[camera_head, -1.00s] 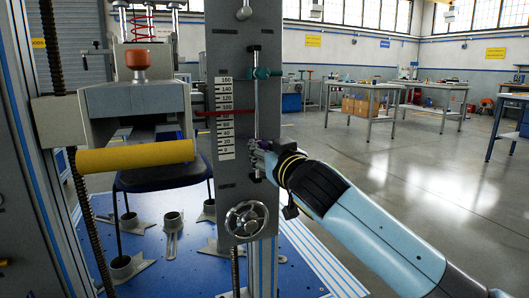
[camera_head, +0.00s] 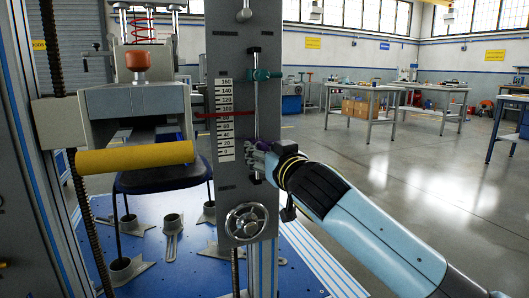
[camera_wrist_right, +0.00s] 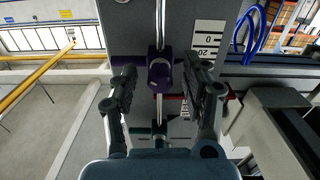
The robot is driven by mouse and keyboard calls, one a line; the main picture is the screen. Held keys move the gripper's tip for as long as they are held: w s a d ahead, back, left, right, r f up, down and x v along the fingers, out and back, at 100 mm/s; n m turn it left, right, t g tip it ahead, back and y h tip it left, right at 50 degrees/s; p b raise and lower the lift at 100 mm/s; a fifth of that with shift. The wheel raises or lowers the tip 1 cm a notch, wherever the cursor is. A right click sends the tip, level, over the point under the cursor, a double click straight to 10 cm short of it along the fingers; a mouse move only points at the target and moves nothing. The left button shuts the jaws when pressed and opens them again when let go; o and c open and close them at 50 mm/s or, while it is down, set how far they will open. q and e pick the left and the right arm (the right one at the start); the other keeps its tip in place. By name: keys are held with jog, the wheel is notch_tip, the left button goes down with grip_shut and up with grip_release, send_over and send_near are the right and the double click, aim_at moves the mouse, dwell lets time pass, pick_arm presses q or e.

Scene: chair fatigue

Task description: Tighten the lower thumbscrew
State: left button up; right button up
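The lower thumbscrew is the purple knob (camera_wrist_right: 160,72) on a thin vertical rod on the grey upright. In the right wrist view it sits between the two fingers of my right gripper (camera_wrist_right: 162,84), with a gap on both sides. The right gripper is open. In the head view the right gripper (camera_head: 257,158) is at the upright, beside the lower end of the scale, and mostly hides the purple knob. The upper, teal thumbscrew (camera_head: 262,74) is higher on the same rod; it also shows in the wrist view (camera_wrist_right: 159,130). My left gripper is not in view.
The grey upright (camera_head: 228,184) carries a white scale (camera_head: 225,120), a red pointer (camera_head: 212,114) and a handwheel (camera_head: 245,221) below. A yellow roller (camera_head: 135,157) and dark chair seat (camera_head: 160,178) are left. Open floor and workbenches (camera_head: 372,88) lie right.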

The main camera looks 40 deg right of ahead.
jog(key=v, duration=1.2)
